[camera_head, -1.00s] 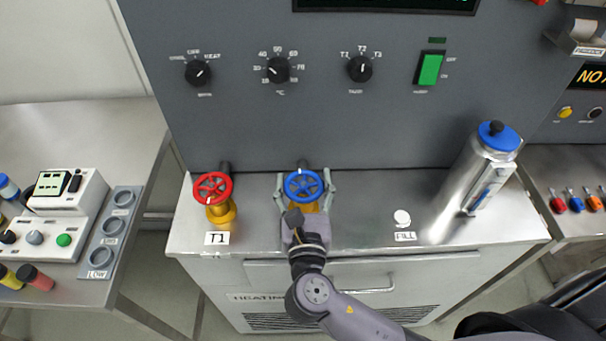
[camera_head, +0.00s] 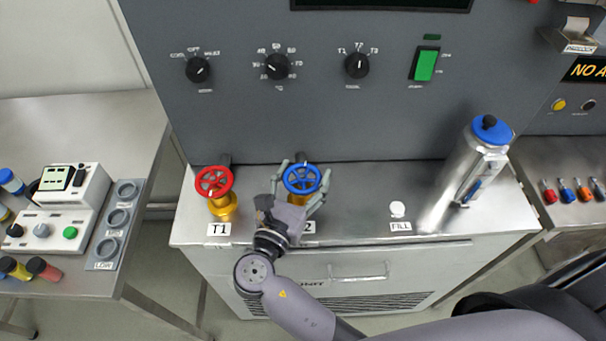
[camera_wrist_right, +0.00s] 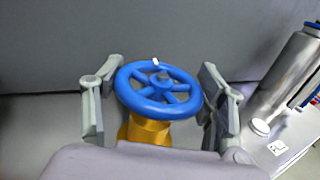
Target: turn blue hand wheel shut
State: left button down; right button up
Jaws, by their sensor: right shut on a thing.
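The blue hand wheel (camera_head: 301,179) sits on a brass valve body at the back of the steel bench top; it also shows in the right wrist view (camera_wrist_right: 158,90), with a white mark on its far rim. My right gripper (camera_head: 304,182) is shut on the blue wheel, with one finger on each side of the rim. In the wrist view small gaps seem to show beside the rim, so exact contact is hard to see. The gripper covers part of the label in front of the valve. My left gripper is not in view.
A red hand wheel (camera_head: 214,181) on a brass valve labelled T1 stands close to the left. A steel canister with a blue lid (camera_head: 491,130) and a white FILL cap (camera_head: 397,209) are to the right. The grey control panel (camera_head: 300,120) rises directly behind.

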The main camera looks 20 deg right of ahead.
jog(key=o, duration=1.2)
jog(key=shift+f+n+t+y, duration=0.1)
jog(key=shift+n+t+y, duration=0.2)
jog(key=shift+y, duration=0.1)
